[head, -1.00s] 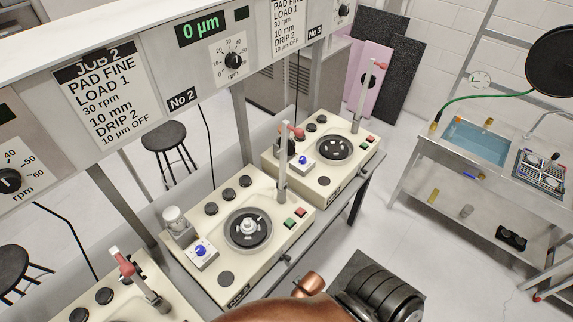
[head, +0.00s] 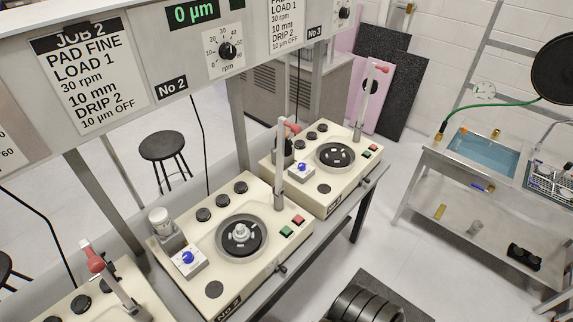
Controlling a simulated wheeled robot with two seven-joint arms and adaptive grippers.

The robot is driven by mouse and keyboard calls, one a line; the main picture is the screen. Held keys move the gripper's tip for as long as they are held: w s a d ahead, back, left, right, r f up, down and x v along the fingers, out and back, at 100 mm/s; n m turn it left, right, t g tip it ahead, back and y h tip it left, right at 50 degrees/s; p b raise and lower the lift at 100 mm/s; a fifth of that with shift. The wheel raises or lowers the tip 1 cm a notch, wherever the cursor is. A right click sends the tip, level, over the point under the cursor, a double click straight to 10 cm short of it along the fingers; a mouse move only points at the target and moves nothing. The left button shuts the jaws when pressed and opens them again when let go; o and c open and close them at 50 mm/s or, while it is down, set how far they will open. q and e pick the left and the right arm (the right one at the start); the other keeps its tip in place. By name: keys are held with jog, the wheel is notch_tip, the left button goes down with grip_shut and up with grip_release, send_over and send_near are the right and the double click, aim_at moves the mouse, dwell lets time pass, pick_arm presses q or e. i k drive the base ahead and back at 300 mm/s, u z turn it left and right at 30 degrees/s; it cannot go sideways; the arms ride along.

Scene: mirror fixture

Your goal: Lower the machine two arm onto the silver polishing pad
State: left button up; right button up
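Machine two (head: 215,283) is the cream bench unit labelled No 2, in the middle of the head view. Its round bowl holds a dark disc (head: 229,246) with a silver piece (head: 241,231) at its centre. I cannot make out a silver pad surface under that piece. The machine two arm (head: 280,165) stands upright at the far right of the bowl, with a red handle (head: 292,129) at its top. It is raised clear of the disc. Neither of my grippers is in view.
Machine three (head: 325,185) stands behind to the right, its arm (head: 362,103) also upright. Another machine (head: 65,312) is cut off at lower left. A white bottle (head: 160,222) and a blue-knobbed box (head: 188,260) sit left of the bowl. A panel (head: 115,75) overhangs the bench.

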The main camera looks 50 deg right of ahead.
aim_at(283, 146)
jog(key=k, duration=0.15)
jog(key=z, duration=1.1)
